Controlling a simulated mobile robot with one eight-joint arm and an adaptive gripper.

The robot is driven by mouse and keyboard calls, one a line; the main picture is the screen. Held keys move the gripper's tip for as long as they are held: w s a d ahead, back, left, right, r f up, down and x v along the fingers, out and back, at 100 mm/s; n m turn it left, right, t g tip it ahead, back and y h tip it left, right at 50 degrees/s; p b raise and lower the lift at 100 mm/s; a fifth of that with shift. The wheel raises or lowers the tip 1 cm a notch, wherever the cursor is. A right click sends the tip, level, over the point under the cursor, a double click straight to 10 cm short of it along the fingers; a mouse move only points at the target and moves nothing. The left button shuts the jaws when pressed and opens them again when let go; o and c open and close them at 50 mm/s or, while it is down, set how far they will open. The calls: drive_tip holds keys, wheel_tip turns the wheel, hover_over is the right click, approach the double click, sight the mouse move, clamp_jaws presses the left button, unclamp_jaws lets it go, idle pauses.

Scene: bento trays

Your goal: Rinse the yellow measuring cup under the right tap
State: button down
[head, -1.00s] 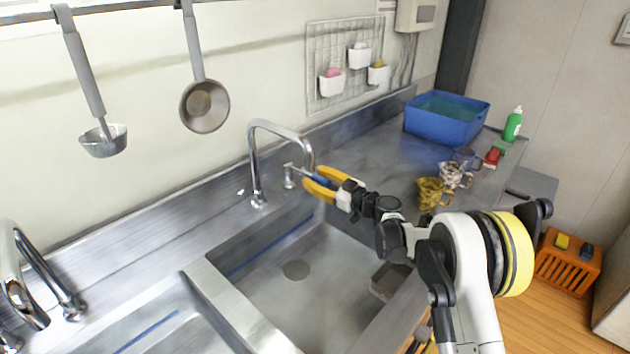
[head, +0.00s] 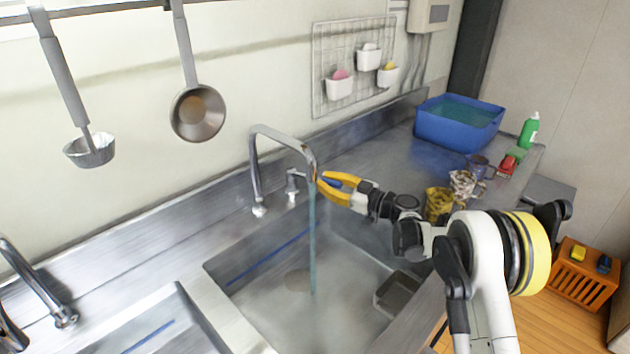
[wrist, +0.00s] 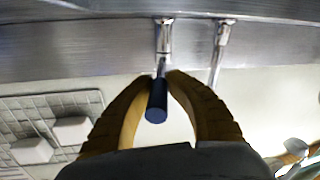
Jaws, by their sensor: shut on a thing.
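The right tap (head: 283,136) is a tall bent chrome spout over the right basin, with a stream of water (head: 312,245) falling from it. My gripper (head: 322,183) is beside the spout's end, its yellow fingers closed around the tap's dark blue lever (wrist: 156,100). The lever lies between the fingertips in the wrist view (wrist: 163,76). The yellow measuring cup (head: 437,203), with dark mottling, stands on the counter right of the basin, behind my arm and partly hidden by it. It is not in the wrist view.
A mottled white cup (head: 464,184) and a grey-blue cup (head: 478,165) stand beyond the yellow one. A blue tub of water (head: 455,138), a green bottle (head: 529,130) and a red item (head: 508,164) are farther back. A second tap (head: 38,280) is at left.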

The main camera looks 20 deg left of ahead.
drive_tip(key=shift+s+a+r+g, duration=0.1)
drive_tip(key=shift+s+g, duration=0.1)
drive_tip(key=shift+g, duration=0.1)
drive_tip(key=c, duration=1.3)
unclamp_jaws()
drive_tip(key=shift+s+r, duration=0.1)
drive_tip(key=shift+s, duration=0.05)
drive_tip(key=v, duration=1.2)
